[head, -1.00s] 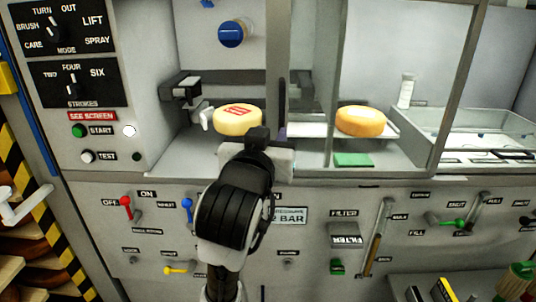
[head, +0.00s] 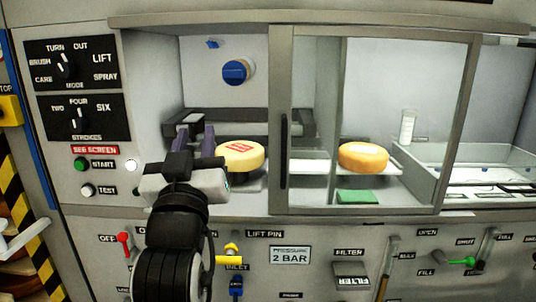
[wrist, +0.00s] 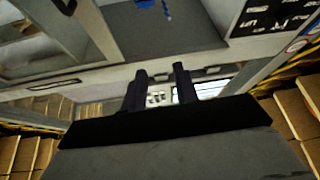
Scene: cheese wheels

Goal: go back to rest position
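My gripper (head: 195,142) is in front of the machine's open left bay in the head view, left of the pale cheese wheel. Its two dark fingers point up and away. In the wrist view the fingers (wrist: 160,74) stand apart with nothing visible between them. The pale cheese wheel (head: 240,157) with a red label sits on a support in the bay, apart from my gripper. An orange cheese wheel (head: 363,157) lies on a shelf behind the glass. My arm hides part of the lower panel.
A framed glass panel (head: 400,110) with a dark handle closes off the right side. A red lever (head: 123,244), a yellow lever (head: 230,258) and other controls stick out below. A green pad (head: 357,196) lies under the orange cheese. A yellow-black striped edge (head: 22,205) is at left.

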